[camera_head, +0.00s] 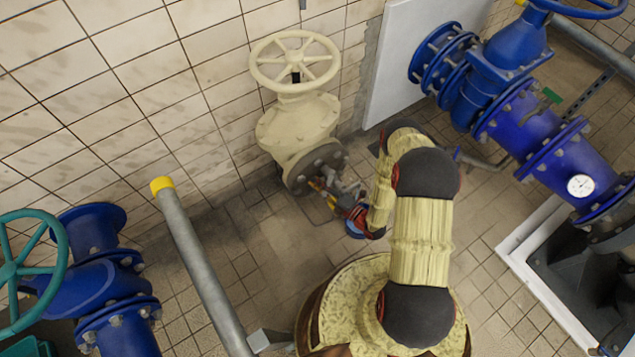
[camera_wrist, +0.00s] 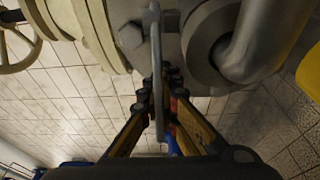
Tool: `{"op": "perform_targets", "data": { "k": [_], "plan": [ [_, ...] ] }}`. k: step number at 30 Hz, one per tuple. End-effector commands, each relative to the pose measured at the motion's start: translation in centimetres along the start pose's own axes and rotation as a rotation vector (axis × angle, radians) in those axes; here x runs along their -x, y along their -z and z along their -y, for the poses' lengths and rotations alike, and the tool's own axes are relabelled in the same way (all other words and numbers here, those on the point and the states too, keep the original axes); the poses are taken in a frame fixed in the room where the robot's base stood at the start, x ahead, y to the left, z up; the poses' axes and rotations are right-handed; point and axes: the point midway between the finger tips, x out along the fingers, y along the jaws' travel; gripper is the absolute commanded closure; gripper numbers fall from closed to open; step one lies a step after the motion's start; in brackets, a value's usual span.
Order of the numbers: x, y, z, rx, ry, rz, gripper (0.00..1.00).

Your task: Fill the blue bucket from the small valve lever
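The small valve lever (camera_wrist: 157,70) is a thin grey metal strip. In the wrist view it hangs from the top, beside a large bolt, down between my fingers. My gripper (camera_wrist: 163,88) has one black and yellow finger on each side of it, drawn close together on the lever. In the head view my gripper (camera_head: 338,196) is at the grey fittings below the cream valve. A blue thing that looks like the bucket (camera_head: 355,230) shows only in part on the floor behind my gripper. A blue bit also shows between the fingers in the wrist view (camera_wrist: 172,147). The bucket's inside is hidden.
The cream valve (camera_head: 298,122) with its handwheel stands by the tiled wall. A grey pipe with a yellow cap (camera_head: 195,250) rises at the left. Blue pipes (camera_head: 535,135) fill the right, and a blue valve (camera_head: 95,280) stands at lower left. Tiled floor between is clear.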

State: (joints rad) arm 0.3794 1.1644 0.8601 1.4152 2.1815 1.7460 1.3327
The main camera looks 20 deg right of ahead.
Motion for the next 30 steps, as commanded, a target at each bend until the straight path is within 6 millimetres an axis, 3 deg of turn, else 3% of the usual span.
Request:
{"op": "perform_targets", "data": {
  "k": [12,26,30],
  "plan": [
    [-1.7,-0.5,0.0,0.005,0.000,0.221,1.00],
    [-1.8,-0.8,-0.1,0.008,-0.003,0.263,1.00],
    [-1.8,-0.8,-0.1,0.007,-0.002,0.262,0.91]
  ]
}}
